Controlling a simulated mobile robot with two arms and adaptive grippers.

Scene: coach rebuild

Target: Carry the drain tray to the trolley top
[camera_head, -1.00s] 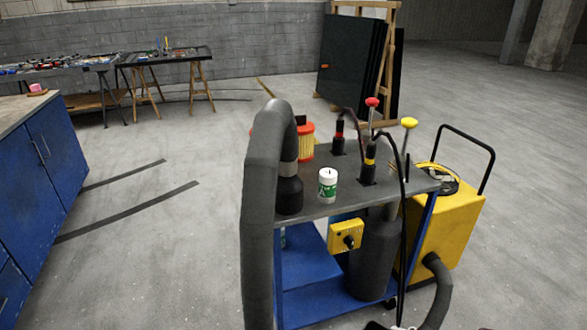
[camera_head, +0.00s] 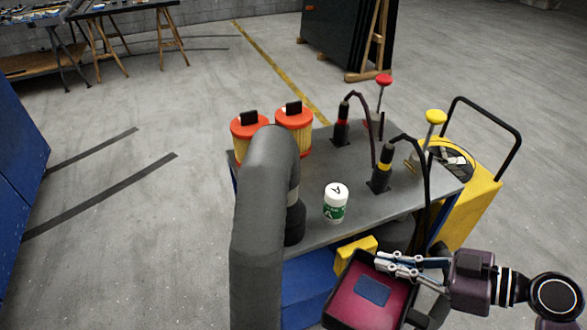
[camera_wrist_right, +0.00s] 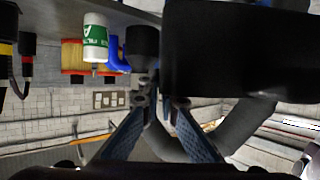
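The drain tray (camera_head: 340,316), dark with a maroon inside and a blue rectangle in it, is low in the head view, in front of the trolley's near edge. My right gripper (camera_head: 388,262) has its fingers on the tray's far rim and holds it up. In the right wrist view the fingers (camera_wrist_right: 160,104) meet the tray's dark wall (camera_wrist_right: 240,45); the exact contact is partly hidden. The grey trolley top (camera_head: 375,213) lies just beyond the tray. My left gripper is out of view.
On the trolley top stand a white-green bottle (camera_head: 335,205), two orange-yellow filters (camera_head: 294,133) and cabled plugs (camera_head: 381,170). A yellow machine (camera_head: 478,205) is at right. My grey arm covers the top's left part. Bare surface shows around the bottle.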

